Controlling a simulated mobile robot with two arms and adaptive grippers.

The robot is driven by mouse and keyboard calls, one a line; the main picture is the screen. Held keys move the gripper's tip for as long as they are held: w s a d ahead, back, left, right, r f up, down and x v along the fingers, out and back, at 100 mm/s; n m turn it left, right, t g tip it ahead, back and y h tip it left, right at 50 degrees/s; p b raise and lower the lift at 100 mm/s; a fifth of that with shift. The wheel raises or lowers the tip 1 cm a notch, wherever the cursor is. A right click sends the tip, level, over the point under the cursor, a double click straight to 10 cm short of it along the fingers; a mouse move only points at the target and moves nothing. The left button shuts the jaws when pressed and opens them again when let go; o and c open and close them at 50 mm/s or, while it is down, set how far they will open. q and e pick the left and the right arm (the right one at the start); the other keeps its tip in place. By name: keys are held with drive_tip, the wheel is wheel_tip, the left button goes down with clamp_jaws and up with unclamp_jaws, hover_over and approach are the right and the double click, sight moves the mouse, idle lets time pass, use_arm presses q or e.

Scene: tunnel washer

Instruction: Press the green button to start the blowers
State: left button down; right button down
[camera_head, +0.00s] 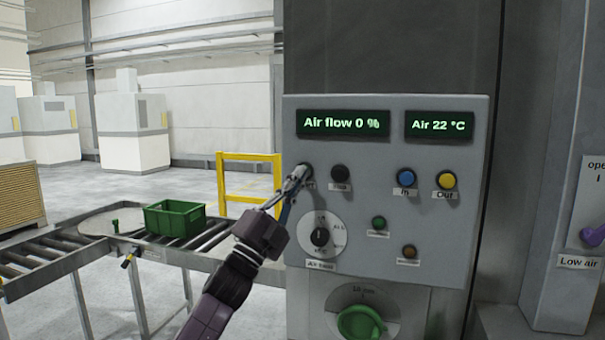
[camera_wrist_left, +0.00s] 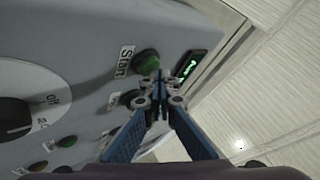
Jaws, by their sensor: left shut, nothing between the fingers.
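The green button (camera_wrist_left: 146,62) sits on the grey control panel, beside a label reading "Start" in the left wrist view. In the head view my left gripper (camera_head: 299,172) is in front of the button and mostly covers it. My left gripper (camera_wrist_left: 161,84) is shut and empty, its fingertips close to the button's edge in the left wrist view. I cannot tell whether they touch it. The air flow display (camera_head: 343,123) reads "Air flow 0 %". My right gripper is in neither view.
The panel (camera_head: 440,260) also carries a black button (camera_head: 340,172), blue (camera_head: 405,177) and yellow (camera_head: 447,180) buttons, a dial (camera_head: 320,236), and a smaller green round piece (camera_head: 379,223). A green crate (camera_head: 175,219) stands on the roller conveyor at left.

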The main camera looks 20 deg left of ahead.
use_arm(q)
drive_tip(key=shift+s+a, duration=0.1)
drive_tip(key=shift+s, duration=0.65)
drive_tip(key=shift+s, duration=0.1)
drive_tip(key=s, duration=0.4)
drive_tip(key=shift+s+p, duration=0.35)
drive_tip(key=shift+s, duration=0.05)
